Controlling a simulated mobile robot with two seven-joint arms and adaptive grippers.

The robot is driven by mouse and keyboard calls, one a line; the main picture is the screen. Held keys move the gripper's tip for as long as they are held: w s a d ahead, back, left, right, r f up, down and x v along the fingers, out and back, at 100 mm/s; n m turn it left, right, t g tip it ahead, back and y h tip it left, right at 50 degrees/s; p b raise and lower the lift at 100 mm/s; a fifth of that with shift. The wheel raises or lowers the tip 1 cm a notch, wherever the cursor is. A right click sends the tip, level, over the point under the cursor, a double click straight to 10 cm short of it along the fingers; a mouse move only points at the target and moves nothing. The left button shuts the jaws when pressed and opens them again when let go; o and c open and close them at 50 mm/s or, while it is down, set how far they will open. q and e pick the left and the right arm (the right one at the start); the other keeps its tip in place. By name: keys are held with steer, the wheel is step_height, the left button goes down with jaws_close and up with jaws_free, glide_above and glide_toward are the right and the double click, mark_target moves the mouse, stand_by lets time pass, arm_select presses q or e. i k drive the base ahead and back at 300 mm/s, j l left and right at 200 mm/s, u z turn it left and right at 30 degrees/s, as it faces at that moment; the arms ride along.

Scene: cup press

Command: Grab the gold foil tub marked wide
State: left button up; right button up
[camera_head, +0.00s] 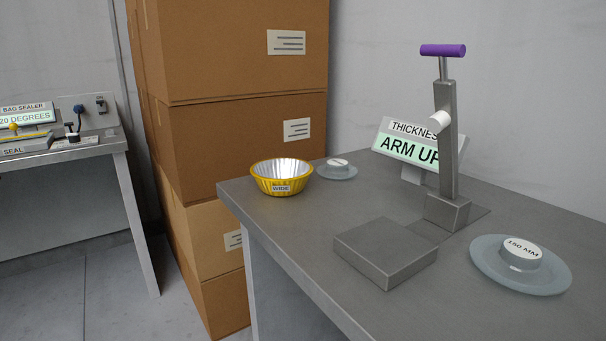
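The gold foil tub (268,184) has a silver inside and a label reading WIDE. It stands upright at the far left corner of the grey table (300,241). Neither of my grippers shows in the head view. Nothing touches the tub from above, and its whole front is visible.
A press with a purple handle (443,50), a sign reading ARM UP (408,150) and a grey block (385,250) stand right of the tub. A small disc (337,172) is close behind it. A 150 MM disc (520,265) lies front right. Stacked cardboard boxes (230,130) rise behind the table.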

mark_target(282, 178)
steer(key=i+j+z, duration=0.4)
steer(key=j, duration=0.2)
steer(key=i+j+z, duration=0.2)
steer(key=j, duration=0.15)
steer(key=i+j+z, duration=0.15)
steer(key=j, duration=0.25)
